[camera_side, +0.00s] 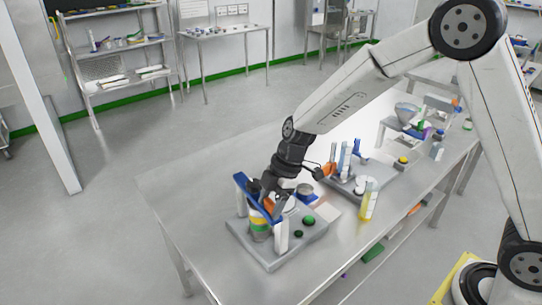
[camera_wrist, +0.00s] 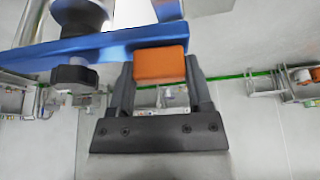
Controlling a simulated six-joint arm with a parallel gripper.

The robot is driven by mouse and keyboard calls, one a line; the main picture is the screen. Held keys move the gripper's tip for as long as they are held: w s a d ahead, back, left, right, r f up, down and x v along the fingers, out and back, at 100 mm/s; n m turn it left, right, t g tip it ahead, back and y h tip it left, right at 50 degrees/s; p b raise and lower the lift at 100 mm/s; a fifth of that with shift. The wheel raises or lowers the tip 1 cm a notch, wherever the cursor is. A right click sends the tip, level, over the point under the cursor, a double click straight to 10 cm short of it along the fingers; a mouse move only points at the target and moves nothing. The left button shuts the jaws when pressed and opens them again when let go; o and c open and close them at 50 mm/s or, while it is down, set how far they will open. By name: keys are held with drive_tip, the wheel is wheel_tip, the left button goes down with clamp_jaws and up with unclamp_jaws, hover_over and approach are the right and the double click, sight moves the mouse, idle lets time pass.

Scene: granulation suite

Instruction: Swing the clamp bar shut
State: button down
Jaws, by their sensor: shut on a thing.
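The blue clamp bar (camera_side: 245,188) is on a grey base plate (camera_side: 285,252), by white posts. In the wrist view the blue bar (camera_wrist: 110,42) crosses the top, with an orange block (camera_wrist: 160,65) on its near side. My gripper (camera_wrist: 160,80) has a finger on each side of the orange block and is shut on it. In the side view my gripper (camera_side: 270,198) reaches down to the bar and partly hides it. A black knob (camera_wrist: 75,76) hangs under the bar. I cannot tell the bar's exact angle.
A banded yellow and green jar (camera_side: 258,228) stands by the bar, with green buttons (camera_side: 308,220) on the plate. A yellow cylinder (camera_side: 368,200) and a second fixture with blue uprights (camera_side: 344,158) stand to the right. The steel table (camera_side: 190,180) is clear at left.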

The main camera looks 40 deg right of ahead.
drive_tip(key=shift+d+n+g, duration=0.3)
drive_tip(key=shift+d+n, duration=0.6)
drive_tip(key=shift+d, duration=0.25)
unclamp_jaws()
drive_tip(key=shift+d+r, duration=0.1)
drive_tip(key=v, duration=0.7)
drive_tip(key=shift+r, duration=0.35)
drive_tip(key=shift+s+d, duration=0.1)
drive_tip(key=shift+d, duration=0.05)
drive_tip(key=s+d+f+m+t+h, duration=0.1)
drive_tip(key=s+d+f+m+h, duration=0.1)
drive_tip(key=s+m, duration=0.5)
drive_tip(key=s+d+f+m+t+h, duration=0.1)
drive_tip(key=s+d+f+m+h, duration=0.1)
drive_tip(key=s+m, duration=0.6)
drive_tip(key=d+f+m, duration=0.1)
drive_tip(key=d+m, duration=0.1)
drive_tip(key=m, duration=0.1)
drive_tip(key=shift+d+t+h, duration=0.3)
